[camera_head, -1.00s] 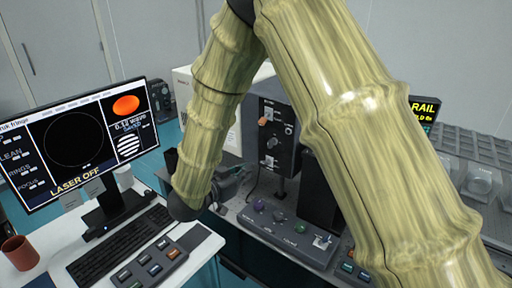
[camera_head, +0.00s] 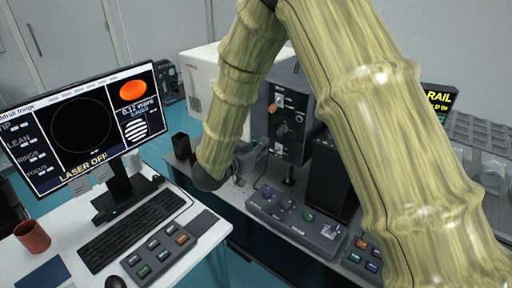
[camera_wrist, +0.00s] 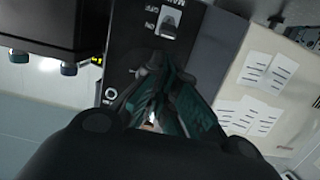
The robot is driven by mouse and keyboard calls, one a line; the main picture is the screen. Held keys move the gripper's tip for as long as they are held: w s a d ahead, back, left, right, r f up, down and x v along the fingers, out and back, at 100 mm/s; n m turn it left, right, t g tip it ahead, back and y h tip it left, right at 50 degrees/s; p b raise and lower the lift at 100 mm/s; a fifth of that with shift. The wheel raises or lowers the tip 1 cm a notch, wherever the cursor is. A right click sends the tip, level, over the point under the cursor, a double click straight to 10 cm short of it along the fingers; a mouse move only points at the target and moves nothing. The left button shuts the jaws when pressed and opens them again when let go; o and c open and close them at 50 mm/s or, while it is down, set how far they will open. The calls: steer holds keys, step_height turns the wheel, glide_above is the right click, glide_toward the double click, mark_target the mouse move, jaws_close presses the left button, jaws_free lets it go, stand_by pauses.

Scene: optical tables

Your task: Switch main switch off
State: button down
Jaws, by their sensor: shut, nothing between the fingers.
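The main switch (camera_wrist: 168,27) is a pale lever on a dark panel in the wrist view, with MAIN, OFF and ON lettering beside it, upside down in the picture. The lever appears nearer the ON lettering. The dark upright control box (camera_head: 290,125) carrying a panel stands on the bench in the head view. My gripper (camera_wrist: 158,62) is shut and empty, its dark green fingers together just below the switch in the wrist picture; contact cannot be told. In the head view my gripper (camera_head: 252,155) is small and partly hidden by my arm, left of the box.
A pale cabinet (camera_head: 203,80) stands behind my arm. A low knob console (camera_head: 298,222) sits in front of the box. On the left desk are a monitor (camera_head: 80,135) reading LASER OFF, a keyboard (camera_head: 130,228), a button pad (camera_head: 163,252) and a brown cup (camera_head: 33,237).

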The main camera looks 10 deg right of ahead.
mark_target(273, 150)
steer(key=shift+p+x, duration=0.6)
steer(key=shift+x, duration=2.05)
